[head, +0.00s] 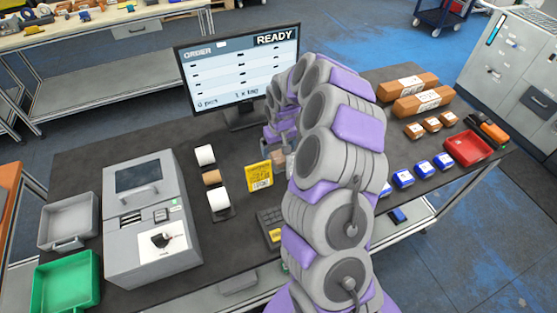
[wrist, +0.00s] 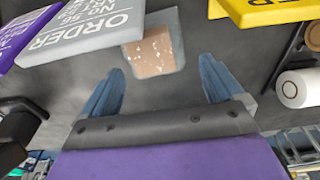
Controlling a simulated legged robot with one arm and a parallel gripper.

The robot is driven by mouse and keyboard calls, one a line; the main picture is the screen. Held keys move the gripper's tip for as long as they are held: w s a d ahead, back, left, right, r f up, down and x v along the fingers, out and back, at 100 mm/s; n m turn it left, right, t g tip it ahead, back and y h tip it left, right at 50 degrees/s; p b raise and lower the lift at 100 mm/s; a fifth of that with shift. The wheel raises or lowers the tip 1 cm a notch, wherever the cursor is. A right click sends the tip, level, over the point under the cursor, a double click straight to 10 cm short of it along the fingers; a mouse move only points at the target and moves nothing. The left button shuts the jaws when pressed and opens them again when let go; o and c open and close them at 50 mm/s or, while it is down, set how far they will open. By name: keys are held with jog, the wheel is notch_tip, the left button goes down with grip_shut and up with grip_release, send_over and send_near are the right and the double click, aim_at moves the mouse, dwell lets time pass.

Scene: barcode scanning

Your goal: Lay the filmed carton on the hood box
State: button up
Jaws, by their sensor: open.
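The filmed carton, a small brown block with pale specks on a clear film sheet, lies on the dark table in the wrist view (wrist: 153,52). In the head view it shows as a small brown patch beside my arm (head: 278,159), partly hidden. My gripper (wrist: 161,70) is open, its blue-grey fingers spread, with the carton ahead between and beyond the tips; nothing is held. In the head view my arm covers most of the gripper. A grey machine with a dark-windowed lid and handle (head: 138,182), apparently the hood box, stands at the table's left; its lid looks shut.
A yellow box (head: 259,177), label rolls (head: 206,156) and a keypad (head: 271,222) stand near the table's middle. The monitor (head: 240,70) stands behind. Grey (head: 68,221) and green (head: 67,281) trays lie left. Cartons (head: 422,103), blue boxes and a red tray (head: 468,148) lie right.

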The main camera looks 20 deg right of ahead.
aim_at(281, 156)
jog(key=f, duration=0.1)
jog(key=d+f, duration=0.1)
jog(key=f, duration=0.1)
jog(key=f+b, duration=0.1)
jog(key=shift+w+d+f, duration=0.15)
jog(key=shift+d+f, duration=0.2)
jog(key=shift+d, duration=0.05)
jog(key=shift+f, duration=0.4)
jog(key=shift+a, duration=0.55)
jog(key=shift+c, duration=0.9)
jog(key=shift+d, duration=0.4)
jog(key=c, duration=0.8)
jog(key=shift+a, duration=0.1)
jog(key=shift+c, duration=1.2)
jog(key=shift+a, duration=0.15)
jog(key=shift+c, duration=0.2)
jog(key=shift+r, duration=0.15)
